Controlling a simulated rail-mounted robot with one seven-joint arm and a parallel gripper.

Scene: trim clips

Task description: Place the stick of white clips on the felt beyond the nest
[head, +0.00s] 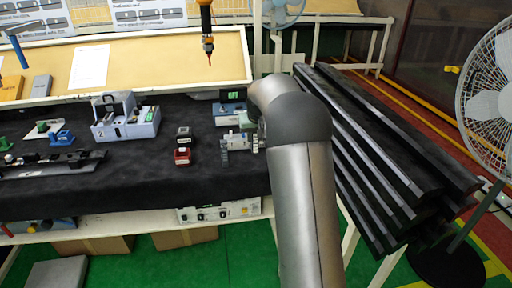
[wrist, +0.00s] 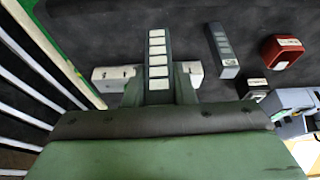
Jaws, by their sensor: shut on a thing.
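The stick of white clips (wrist: 157,52) is a dark bar with a row of several white clips on top. It stands out ahead of my gripper (wrist: 150,76), whose fingers are shut on it from both sides. In the head view my gripper (head: 241,141) is low over the right end of the black felt (head: 120,185), partly hidden by my arm. I cannot tell whether the stick touches the felt. A blue-grey fixture (wrist: 292,103) shows at the right of the wrist view, and in the head view (head: 230,110); I cannot tell whether it is the nest.
A second stick with grey clips (wrist: 223,50) lies right of the held one. A red block (wrist: 281,51) and a black block (wrist: 252,88) lie farther right. A larger blue-grey fixture (head: 126,118) stands left on the felt. Long dark trims (head: 385,150) are stacked right of the table.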

